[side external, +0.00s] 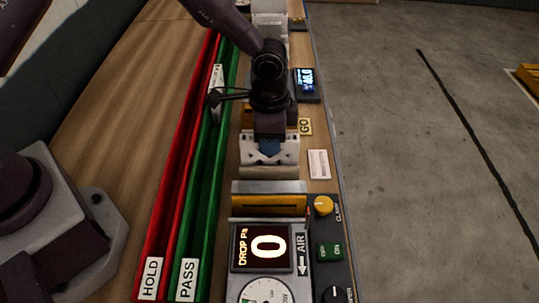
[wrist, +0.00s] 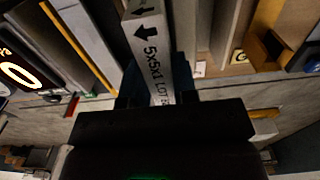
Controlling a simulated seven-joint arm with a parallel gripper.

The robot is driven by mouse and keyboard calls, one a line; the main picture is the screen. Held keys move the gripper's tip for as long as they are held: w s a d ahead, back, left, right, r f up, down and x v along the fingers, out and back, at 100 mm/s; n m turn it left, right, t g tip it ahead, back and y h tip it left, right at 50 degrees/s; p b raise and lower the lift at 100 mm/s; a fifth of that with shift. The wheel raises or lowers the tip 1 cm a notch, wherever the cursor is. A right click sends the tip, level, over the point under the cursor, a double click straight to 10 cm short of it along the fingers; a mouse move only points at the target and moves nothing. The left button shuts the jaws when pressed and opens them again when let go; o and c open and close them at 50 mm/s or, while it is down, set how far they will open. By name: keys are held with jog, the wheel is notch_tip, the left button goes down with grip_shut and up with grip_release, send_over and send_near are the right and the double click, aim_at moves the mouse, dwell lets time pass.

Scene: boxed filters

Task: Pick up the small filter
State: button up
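The small filter is a thin pale piece with black arrows and the print "5x5x1 LOT" on its edge (wrist: 152,50) in the wrist view. In the side view a pale, dark-patterned face (side external: 249,152) shows under my gripper (side external: 269,143), likely the same filter. In the wrist view my gripper (wrist: 157,88) has its dark blue fingers on both sides of the filter, with no clear gap between. The lower part of the filter is hidden by the gripper body. I cannot tell whether the filter is lifted off its place.
A red HOLD channel (side external: 181,165) and a green PASS channel (side external: 206,175) run along the left; a pale piece (side external: 217,79) lies in the green one. In front stands a tester with a display reading 0 (side external: 263,247) and a yellow knob (side external: 323,206). A small lit display (side external: 306,80) stands behind right.

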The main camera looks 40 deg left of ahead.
grip_shut()
notch_tip(320, 180, up, 9)
jog(key=shift+a+f, duration=0.1)
jog(key=w+a+r, duration=0.4)
jog(key=w+a, duration=0.6)
jog(key=shift+w+a+r, duration=0.25)
jog(key=shift+w+r, duration=0.05)
